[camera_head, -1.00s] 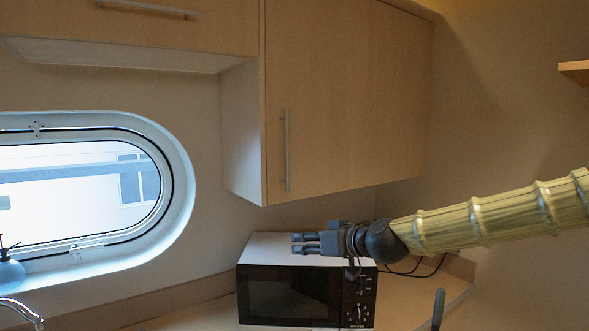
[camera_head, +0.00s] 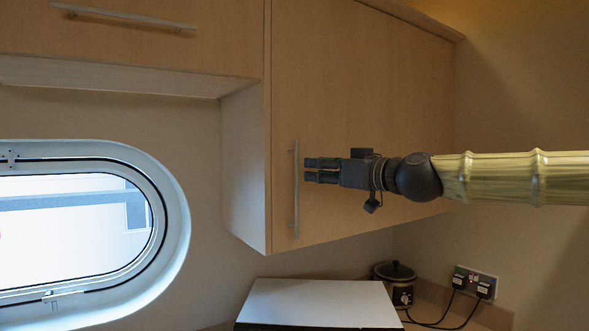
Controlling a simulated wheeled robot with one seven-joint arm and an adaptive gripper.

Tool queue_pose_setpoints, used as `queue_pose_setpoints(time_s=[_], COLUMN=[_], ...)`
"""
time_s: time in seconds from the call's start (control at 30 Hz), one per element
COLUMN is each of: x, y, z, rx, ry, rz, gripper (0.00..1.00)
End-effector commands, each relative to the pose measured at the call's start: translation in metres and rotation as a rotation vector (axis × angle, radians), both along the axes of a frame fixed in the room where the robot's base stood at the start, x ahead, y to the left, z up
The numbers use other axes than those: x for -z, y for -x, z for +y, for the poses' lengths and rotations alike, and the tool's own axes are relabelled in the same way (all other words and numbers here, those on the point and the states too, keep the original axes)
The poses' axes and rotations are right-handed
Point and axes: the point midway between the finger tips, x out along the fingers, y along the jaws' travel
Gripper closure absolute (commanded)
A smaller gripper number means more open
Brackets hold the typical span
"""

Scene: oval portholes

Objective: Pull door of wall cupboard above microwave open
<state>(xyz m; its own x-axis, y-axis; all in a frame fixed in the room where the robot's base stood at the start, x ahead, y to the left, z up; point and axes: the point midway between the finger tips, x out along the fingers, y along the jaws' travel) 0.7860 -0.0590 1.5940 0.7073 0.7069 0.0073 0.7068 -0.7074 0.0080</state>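The wall cupboard door (camera_head: 365,110) is light wood and looks shut. Its vertical bar handle (camera_head: 296,190) runs along the door's left edge. The microwave (camera_head: 320,305) stands below; only its pale top and a dark front edge show. My gripper (camera_head: 306,170) comes in from the right in front of the door, fingers pointing left. Its fingertips are just right of the handle, near its upper part, and do not appear to be around it. The two dark fingers lie close together with a thin gap between them; how far they are open is unclear.
Another cupboard (camera_head: 150,35) with a horizontal handle is at the upper left. An oval porthole window (camera_head: 170,225) is at the left. A small dark cooker (camera_head: 397,285) and a wall socket (camera_head: 475,281) with cables are at the lower right.

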Motion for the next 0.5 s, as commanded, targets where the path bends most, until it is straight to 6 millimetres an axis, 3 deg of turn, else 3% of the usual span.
queue_pose_setpoints(time_s=[0.2, 0.5], x=[0.007, 0.005], y=[-0.036, -0.058], z=[0.017, 0.041], rx=[0.002, 0.002], ry=[0.001, -0.001], rz=[0.015, 0.012], gripper=[0.69, 0.69])
